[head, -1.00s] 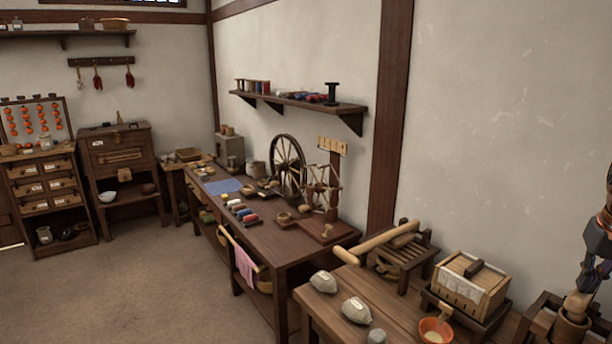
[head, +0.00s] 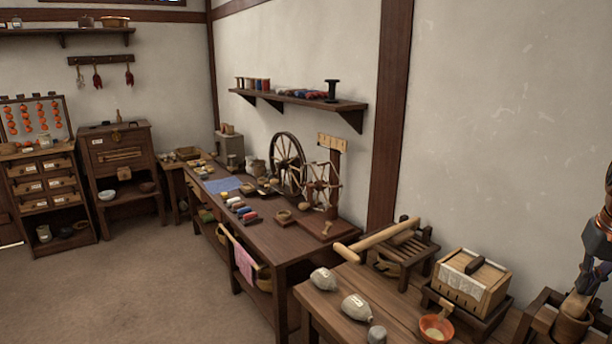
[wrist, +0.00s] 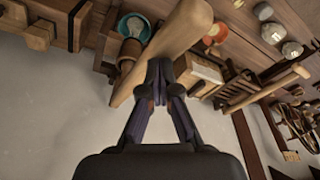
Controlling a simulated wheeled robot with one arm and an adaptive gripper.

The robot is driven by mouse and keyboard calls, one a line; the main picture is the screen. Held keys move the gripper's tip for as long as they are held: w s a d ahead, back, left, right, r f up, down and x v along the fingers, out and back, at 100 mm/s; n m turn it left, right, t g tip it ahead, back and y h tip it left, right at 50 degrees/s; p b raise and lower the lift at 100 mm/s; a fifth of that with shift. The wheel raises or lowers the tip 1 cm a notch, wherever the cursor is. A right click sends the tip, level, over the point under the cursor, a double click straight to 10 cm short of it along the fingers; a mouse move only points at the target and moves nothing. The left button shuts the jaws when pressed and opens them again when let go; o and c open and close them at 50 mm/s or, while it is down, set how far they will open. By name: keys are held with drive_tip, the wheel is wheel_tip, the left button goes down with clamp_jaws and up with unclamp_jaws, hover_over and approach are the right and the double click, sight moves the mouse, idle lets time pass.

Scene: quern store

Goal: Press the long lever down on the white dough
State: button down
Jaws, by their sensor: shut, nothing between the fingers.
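My gripper (wrist: 160,72) is shut and empty in the wrist view. A thick pale wooden bar (wrist: 172,45) crosses just past its fingertips; it looks like the long lever, but I cannot tell whether they touch. In the head view my gripper (head: 590,262) is at the right edge, above a wooden bar (head: 577,302) that slopes into a wooden cylinder (head: 570,328) in a dark frame (head: 538,323). The cylinder also shows in the wrist view (wrist: 131,50). White dough cannot be made out; the inside of the cylinder is hidden.
Left of it stand an orange bowl (head: 433,332), a lidded wooden box (head: 470,283) and a slatted stand (head: 408,257) with a long round pole (head: 385,237). Grey sacks (head: 357,308) lie at the table front. A teal-rimmed bowl (wrist: 134,24) is near the cylinder. Floor is open at left.

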drive_tip(key=s+a+f+b, duration=0.3)
drive_tip(key=a+f+b, duration=0.1)
drive_tip(key=f+b, duration=0.3)
drive_tip(key=shift+f+b, duration=0.4)
drive_tip(key=shift+f, duration=0.4)
idle(6.2)
